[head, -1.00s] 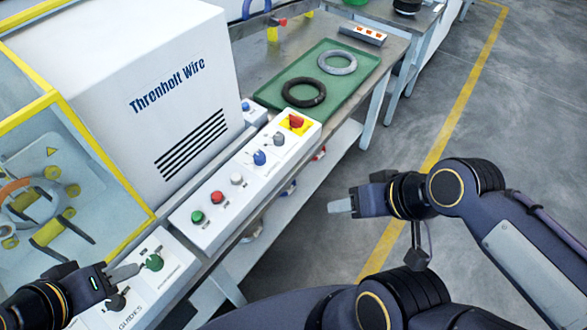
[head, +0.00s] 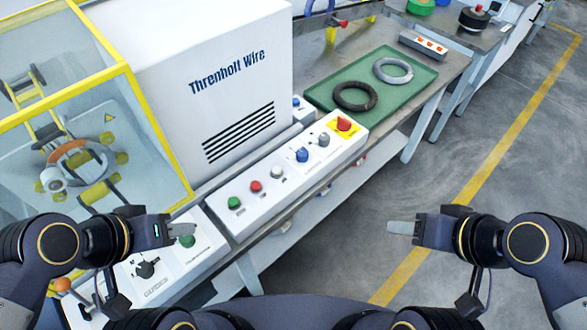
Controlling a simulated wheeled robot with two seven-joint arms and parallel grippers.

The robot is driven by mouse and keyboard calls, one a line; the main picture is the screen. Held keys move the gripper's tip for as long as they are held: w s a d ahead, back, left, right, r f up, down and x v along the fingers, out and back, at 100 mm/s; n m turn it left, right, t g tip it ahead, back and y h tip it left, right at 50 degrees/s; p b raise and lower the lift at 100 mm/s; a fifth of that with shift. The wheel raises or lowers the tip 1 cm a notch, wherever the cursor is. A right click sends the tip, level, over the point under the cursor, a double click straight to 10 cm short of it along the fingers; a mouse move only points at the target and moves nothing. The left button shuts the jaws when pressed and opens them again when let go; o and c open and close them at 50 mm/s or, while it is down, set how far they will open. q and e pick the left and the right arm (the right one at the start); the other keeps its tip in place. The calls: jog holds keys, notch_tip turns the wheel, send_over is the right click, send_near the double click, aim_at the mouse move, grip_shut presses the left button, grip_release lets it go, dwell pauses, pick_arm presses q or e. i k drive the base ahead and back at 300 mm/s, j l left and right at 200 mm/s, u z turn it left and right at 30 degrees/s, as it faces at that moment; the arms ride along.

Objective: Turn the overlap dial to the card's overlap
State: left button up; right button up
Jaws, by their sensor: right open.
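A green dial (head: 187,241) and a black dial (head: 146,269) sit on the low white panel (head: 205,262) at lower left. The black one is lettered GUIDES; the green one's lettering is too small to read, so I cannot tell which is the overlap dial. My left gripper (head: 182,229) overlaps the top of the green dial in the picture; contact is not clear. Its fingers show side-on, so their gap is hidden. My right gripper (head: 402,228) is open and empty over the floor, right of the bench. I cannot make out a card.
A longer white panel (head: 262,217) carries several buttons and knobs and a red knob (head: 343,124) on yellow. Behind stand the Threnholt Wire cabinet (head: 190,110) and a yellow-framed guard (head: 128,68). A green tray (head: 418,92) holds a dark coil (head: 355,96) and a grey coil (head: 393,70).

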aim_at(324, 138)
jog(key=i+l+u, duration=0.15)
jog(key=u, duration=0.25)
jog(key=l+u, duration=0.45)
jog(key=i+l+u, duration=0.1)
jog(key=l+u, duration=0.15)
jog(key=u, duration=0.15)
